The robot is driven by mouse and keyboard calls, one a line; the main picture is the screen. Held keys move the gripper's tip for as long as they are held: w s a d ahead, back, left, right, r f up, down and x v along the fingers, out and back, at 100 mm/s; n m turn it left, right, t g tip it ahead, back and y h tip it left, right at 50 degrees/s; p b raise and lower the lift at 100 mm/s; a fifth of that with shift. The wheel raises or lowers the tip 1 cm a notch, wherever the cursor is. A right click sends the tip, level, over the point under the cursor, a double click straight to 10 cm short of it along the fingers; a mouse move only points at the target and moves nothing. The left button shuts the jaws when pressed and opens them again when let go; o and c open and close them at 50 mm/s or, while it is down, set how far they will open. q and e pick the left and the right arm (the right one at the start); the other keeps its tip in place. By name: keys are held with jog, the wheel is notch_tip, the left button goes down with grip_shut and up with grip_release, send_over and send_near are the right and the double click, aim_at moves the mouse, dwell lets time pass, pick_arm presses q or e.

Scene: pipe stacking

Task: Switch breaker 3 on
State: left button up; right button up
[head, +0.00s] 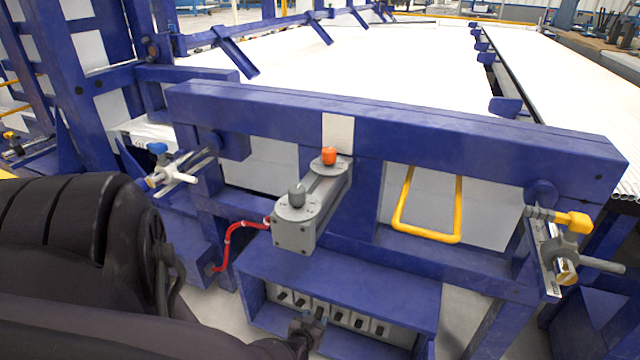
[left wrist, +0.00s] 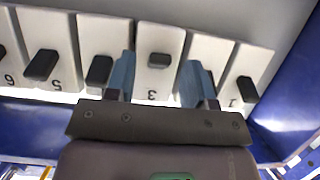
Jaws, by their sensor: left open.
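A row of white breakers with black levers sits in a blue box (head: 340,275) low in the head view. In the left wrist view, breaker 3 (left wrist: 152,80) is in the middle, its number upside down. Its black lever (left wrist: 159,60) lies farther from its number than the neighbouring levers do from theirs. My left gripper (left wrist: 158,68) is open, with one blue finger on each side of breaker 3's lever. I cannot tell whether the fingers touch anything. In the head view my left gripper (head: 308,322) is in front of the breakers and partly covers them. My right gripper is not in view.
Breaker 5 (left wrist: 58,70) and breaker 1 (left wrist: 235,85) flank the middle breakers. Blue frame beams surround the box.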

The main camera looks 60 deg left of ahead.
pick_arm(q)
jog(key=shift+w+a, duration=0.2)
jog(key=shift+w, duration=0.1)
jog(key=shift+c, duration=0.3)
